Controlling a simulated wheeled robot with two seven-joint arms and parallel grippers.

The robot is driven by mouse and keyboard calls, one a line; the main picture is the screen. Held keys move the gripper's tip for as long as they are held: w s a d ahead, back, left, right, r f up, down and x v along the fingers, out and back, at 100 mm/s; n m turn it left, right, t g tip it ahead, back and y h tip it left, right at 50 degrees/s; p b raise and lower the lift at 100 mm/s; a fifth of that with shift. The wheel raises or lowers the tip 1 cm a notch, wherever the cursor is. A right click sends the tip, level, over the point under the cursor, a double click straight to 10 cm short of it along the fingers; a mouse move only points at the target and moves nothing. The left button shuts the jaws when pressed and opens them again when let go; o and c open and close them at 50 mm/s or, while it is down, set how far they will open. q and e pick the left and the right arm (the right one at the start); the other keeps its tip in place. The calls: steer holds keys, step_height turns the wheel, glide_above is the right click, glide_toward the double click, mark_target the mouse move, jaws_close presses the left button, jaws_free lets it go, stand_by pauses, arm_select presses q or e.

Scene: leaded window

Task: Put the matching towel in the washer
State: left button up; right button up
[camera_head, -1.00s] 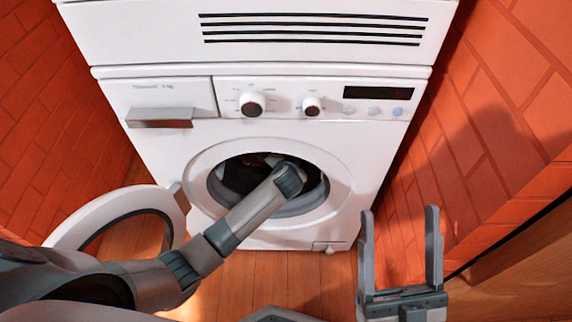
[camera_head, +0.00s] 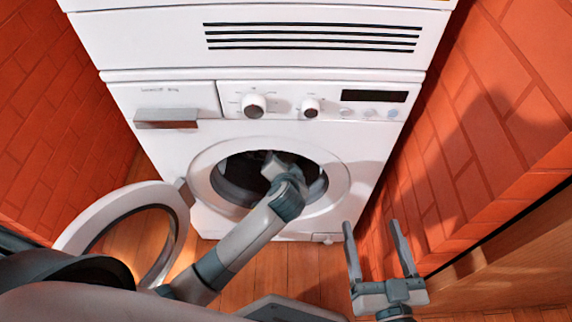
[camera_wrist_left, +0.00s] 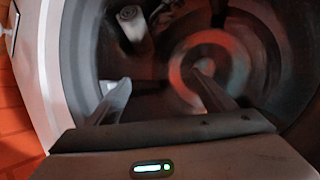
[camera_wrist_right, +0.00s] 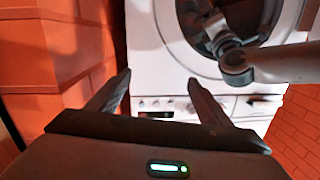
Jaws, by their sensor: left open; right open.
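The white washer (camera_head: 345,150) stands ahead with its round door (camera_head: 78,229) swung open to the left. My left gripper (camera_head: 272,165) is at the mouth of the dark drum (camera_head: 238,182). In the left wrist view the left gripper (camera_wrist_left: 163,85) is open, with nothing seen between its fingers. A pale rolled item (camera_wrist_left: 131,22), perhaps a towel, lies in the drum beyond the fingers; its pattern is unclear. My right gripper (camera_head: 372,226) is open and empty, right of the drum opening; its fingers also show in the right wrist view (camera_wrist_right: 159,78).
Another white appliance (camera_head: 160,35) with dark slots sits on top of the washer. Orange-red brick walls stand close on the left (camera_head: 50,130) and right (camera_head: 490,120). Wooden floor (camera_head: 310,275) is bare in front. A wooden ledge (camera_head: 510,265) is at lower right.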

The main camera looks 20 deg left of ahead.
arm_select(q)
steer(key=shift+v, duration=1.7)
arm_select(e)
steer(key=shift+s+d+f+g, duration=0.1)
steer(key=shift+d+f+g, duration=0.1)
steer(key=shift+f+g, duration=0.4)
steer(key=shift+s+d+f+g, duration=0.15)
steer(key=shift+f+g, duration=0.15)
steer(key=shift+f, duration=0.55)
steer(key=shift+w, duration=0.1)
